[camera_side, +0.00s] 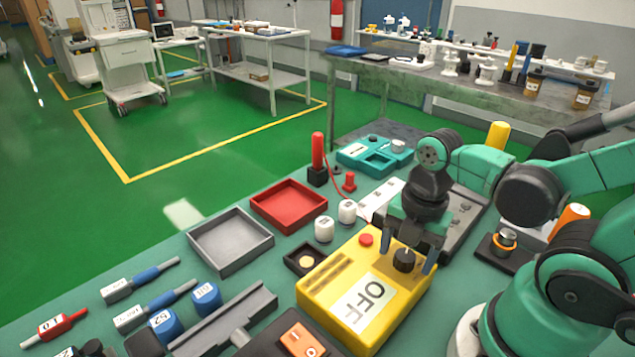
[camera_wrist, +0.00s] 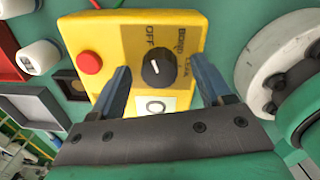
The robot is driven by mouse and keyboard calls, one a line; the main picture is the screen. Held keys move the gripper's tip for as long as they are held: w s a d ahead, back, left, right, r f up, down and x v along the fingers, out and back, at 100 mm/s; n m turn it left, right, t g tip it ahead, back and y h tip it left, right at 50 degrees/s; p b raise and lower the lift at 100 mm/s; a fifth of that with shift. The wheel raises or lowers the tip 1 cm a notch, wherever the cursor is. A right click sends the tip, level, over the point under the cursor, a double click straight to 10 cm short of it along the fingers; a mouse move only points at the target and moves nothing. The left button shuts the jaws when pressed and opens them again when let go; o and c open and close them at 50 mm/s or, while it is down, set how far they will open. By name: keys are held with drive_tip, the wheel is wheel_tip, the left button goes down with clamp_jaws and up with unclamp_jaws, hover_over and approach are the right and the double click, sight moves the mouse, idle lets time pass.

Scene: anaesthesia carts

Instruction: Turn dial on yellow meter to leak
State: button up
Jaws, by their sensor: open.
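The yellow meter (camera_side: 318,285) stands on the green bench, with a large OFF on its white display (camera_side: 364,302). In the wrist view the meter (camera_wrist: 105,42) fills the upper middle. Its black dial (camera_side: 404,261) also shows in the wrist view (camera_wrist: 157,70), its white mark pointing up toward the printed OFF. Other lettering right of the dial is partly hidden by a finger; I cannot read it surely. My gripper (camera_side: 410,254) is open, pointing down over the meter, its blue fingers either side of the dial. In the wrist view, gaps show between the dial and both fingers (camera_wrist: 160,76).
A red button (camera_side: 366,239) is beside the dial on the meter. Two white-capped jars (camera_side: 324,229), a red tray (camera_side: 289,206) and a grey tray (camera_side: 231,241) lie to the left. An orange switch box (camera_side: 302,338) sits in front, close to the meter.

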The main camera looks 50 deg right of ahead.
clamp_jaws()
drive_tip(key=shift+m, duration=0.3)
drive_tip(key=m, duration=1.1)
drive_tip(key=shift+m+h, duration=0.3)
drive_tip(key=m, duration=0.6)
drive_tip(key=shift+m+g, duration=0.3)
drive_tip(key=m, duration=0.4)
drive_tip(key=shift+m, duration=0.7)
